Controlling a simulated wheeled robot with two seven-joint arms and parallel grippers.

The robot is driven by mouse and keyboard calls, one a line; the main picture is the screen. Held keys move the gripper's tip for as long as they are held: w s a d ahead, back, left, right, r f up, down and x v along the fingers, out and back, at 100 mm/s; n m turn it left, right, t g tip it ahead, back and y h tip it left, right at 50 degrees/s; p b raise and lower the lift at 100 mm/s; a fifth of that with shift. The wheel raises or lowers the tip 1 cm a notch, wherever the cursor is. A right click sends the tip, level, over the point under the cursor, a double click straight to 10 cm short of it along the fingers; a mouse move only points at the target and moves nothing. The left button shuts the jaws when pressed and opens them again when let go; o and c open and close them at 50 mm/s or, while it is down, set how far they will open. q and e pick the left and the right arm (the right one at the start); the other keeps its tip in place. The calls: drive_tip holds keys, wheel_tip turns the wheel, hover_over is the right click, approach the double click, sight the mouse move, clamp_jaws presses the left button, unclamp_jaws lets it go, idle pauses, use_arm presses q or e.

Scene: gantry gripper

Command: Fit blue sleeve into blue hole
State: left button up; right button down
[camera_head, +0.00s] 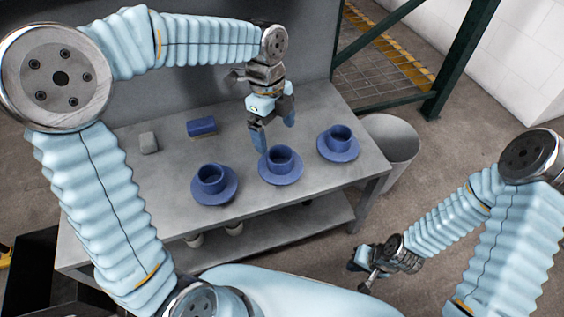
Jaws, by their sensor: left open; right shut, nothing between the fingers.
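Three blue flanged pieces, each a short hollow cylinder on a round disc, stand upright in a row on the grey table (255,218): a left one (214,190), a middle one (281,178) and a right one (338,153). I cannot tell which of them is the sleeve, and no separate blue hole is clearly visible. My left gripper (273,135) points down with its fingers apart and empty, just behind and above the middle piece. Its left fingertip overlaps that disc's edge; contact is unclear. My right gripper (361,272) is shut and empty, low in front of the table.
A blue block (201,126) and a small grey block (148,143) lie at the table's back left. A grey bin (392,145) stands at the table's right end. A green metal frame (460,55) stands behind. White items sit on the lower shelf (285,225).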

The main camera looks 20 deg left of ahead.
sight(280, 155)
use_arm(q)
drive_tip(key=f, duration=0.3)
drive_tip(key=d+f, duration=0.1)
drive_tip(key=f, duration=0.2)
drive_tip(key=f+b, duration=0.1)
drive_tip(key=f, duration=0.2)
drive_tip(key=shift+d, duration=0.15)
drive_tip(key=shift+c, duration=0.2)
drive_tip(key=c, duration=1.2)
drive_tip(key=shift+o, duration=0.2)
drive_tip(key=shift+r, duration=0.1)
